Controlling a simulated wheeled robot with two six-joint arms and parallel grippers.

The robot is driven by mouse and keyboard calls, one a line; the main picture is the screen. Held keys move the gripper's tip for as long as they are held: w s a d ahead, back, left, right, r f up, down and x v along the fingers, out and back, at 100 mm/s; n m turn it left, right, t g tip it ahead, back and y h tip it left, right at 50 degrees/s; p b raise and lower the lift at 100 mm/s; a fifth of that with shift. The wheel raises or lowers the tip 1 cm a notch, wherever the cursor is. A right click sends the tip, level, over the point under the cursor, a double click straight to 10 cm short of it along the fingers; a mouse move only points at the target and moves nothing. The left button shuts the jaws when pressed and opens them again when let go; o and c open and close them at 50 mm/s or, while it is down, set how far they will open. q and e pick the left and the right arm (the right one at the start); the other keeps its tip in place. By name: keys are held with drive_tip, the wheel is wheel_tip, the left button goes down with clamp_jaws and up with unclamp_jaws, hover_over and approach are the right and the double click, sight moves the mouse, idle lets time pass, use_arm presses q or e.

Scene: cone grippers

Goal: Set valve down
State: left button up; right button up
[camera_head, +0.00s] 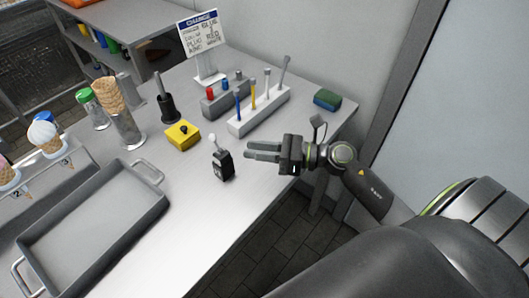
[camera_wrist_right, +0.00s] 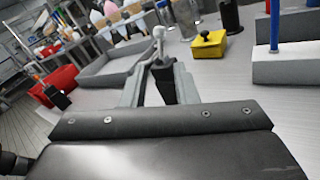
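The valve appears to be the small black block with a pale ball-topped lever (camera_head: 224,166). It stands upright on the grey table (camera_head: 205,240), a little in front of the yellow box. My right gripper (camera_head: 252,150) comes in from the right with its fingers pointing left at the valve. A gap shows between fingertips and valve in the head view. In the right wrist view, the valve (camera_wrist_right: 164,82) shows between the two spread fingers (camera_wrist_right: 158,88), beyond them; the palm hides the lower part. The right gripper is open and empty. My left gripper is out of view.
A yellow box with a black knob (camera_head: 183,135) stands behind the valve. A white rack (camera_head: 262,112) with colored tools is beyond the right gripper. An empty grey tray (camera_head: 95,225) lies left. A green sponge-like block (camera_head: 327,99) sits near the right edge.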

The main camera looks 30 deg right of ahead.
drive_tip(key=shift+v, duration=0.9)
